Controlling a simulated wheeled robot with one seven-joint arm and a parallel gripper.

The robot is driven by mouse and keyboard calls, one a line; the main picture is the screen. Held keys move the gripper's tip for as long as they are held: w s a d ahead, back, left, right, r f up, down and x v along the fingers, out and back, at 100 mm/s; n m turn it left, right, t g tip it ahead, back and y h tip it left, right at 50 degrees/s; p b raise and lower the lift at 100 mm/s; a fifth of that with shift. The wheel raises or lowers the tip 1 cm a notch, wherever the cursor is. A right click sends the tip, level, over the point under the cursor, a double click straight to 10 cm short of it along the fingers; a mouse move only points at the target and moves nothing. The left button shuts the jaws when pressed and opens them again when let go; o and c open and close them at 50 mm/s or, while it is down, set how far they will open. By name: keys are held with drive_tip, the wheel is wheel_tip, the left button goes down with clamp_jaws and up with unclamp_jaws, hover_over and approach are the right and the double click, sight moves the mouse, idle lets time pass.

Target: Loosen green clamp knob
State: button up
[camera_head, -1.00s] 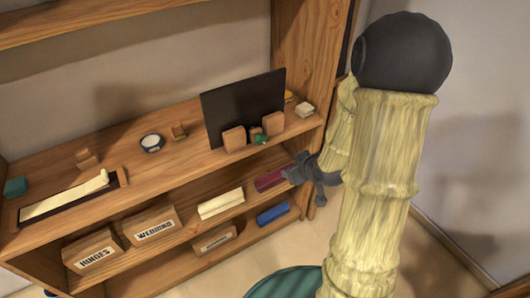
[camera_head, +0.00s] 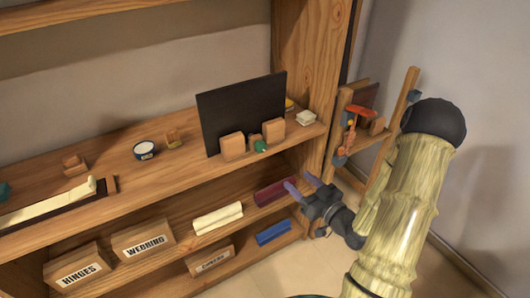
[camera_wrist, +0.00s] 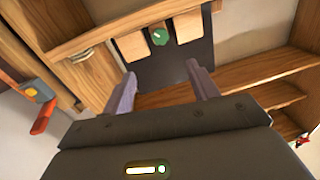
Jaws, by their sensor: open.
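The green clamp knob (camera_head: 260,146) sits low on the front of a dark upright panel (camera_head: 243,108), between wooden blocks (camera_head: 233,146) on the upper shelf. In the wrist view the green knob (camera_wrist: 161,35) is near the top, between two wooden blocks and beyond my fingertips. My gripper (camera_head: 302,189) is open and empty. It is in front of the shelf unit, lower than the knob and to its right, apart from it. In the wrist view its two purple fingers (camera_wrist: 162,85) are spread wide.
The upper shelf (camera_head: 190,168) has a front edge between my gripper and the knob. Below are boxes labelled HINGES (camera_head: 79,268) and WEBBING (camera_head: 143,240), and a dark red block (camera_head: 275,192). A wooden rack with orange and blue tools (camera_head: 350,130) stands at the right.

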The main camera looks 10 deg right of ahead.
drive_tip(key=b, duration=0.3)
approach(262, 149)
drive_tip(key=x, duration=0.8)
drive_tip(key=shift+w, duration=0.35)
drive_tip(key=shift+c, duration=0.5)
drive_tip(key=c, duration=0.9)
